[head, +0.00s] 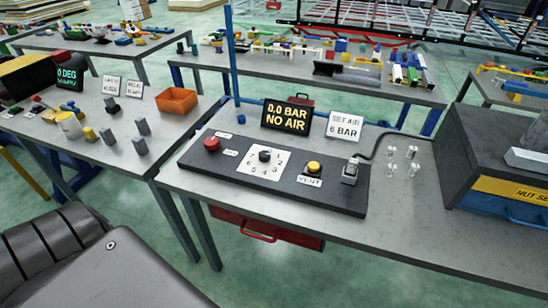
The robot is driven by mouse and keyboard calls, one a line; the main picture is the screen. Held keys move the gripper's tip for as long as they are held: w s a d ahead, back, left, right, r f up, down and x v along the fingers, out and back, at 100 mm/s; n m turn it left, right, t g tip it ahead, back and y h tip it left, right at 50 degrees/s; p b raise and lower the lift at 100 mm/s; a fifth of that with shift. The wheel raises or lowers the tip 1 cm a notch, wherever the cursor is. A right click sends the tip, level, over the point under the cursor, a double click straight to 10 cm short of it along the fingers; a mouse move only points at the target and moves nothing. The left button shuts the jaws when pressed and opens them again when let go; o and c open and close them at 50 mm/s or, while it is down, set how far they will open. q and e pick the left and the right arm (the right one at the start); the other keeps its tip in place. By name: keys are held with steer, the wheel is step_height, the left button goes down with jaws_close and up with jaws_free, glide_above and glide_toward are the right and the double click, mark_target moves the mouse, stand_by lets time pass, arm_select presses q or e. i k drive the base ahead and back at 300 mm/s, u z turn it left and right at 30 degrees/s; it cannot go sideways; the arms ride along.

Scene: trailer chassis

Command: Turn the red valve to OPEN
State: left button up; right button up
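The red valve knob (212,143) sits at the left end of a dark panel (330,198) on the middle bench. Two small white labels (231,153) lie beside it, too small to read. A black display (286,117) behind the panel reads "0.0 BAR NO AIR". Right of the red knob is a black dial knob (265,155) on a white numbered plate, then a yellow button (313,168) marked "VENT". Neither of my grippers is in view, and nothing touches the red knob.
A sign (345,126) reads "SET AIR 6 BAR". A grey fitting (350,172) with a black hose stands at the panel's right end. A large dark box (498,150) fills the bench's right side. A blue post (232,55) rises behind the red knob. The bench front is clear.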

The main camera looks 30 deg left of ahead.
mark_target(211, 143)
steer(key=u, duration=1.8)
steer(key=i, duration=0.15)
steer(key=z, duration=0.6)
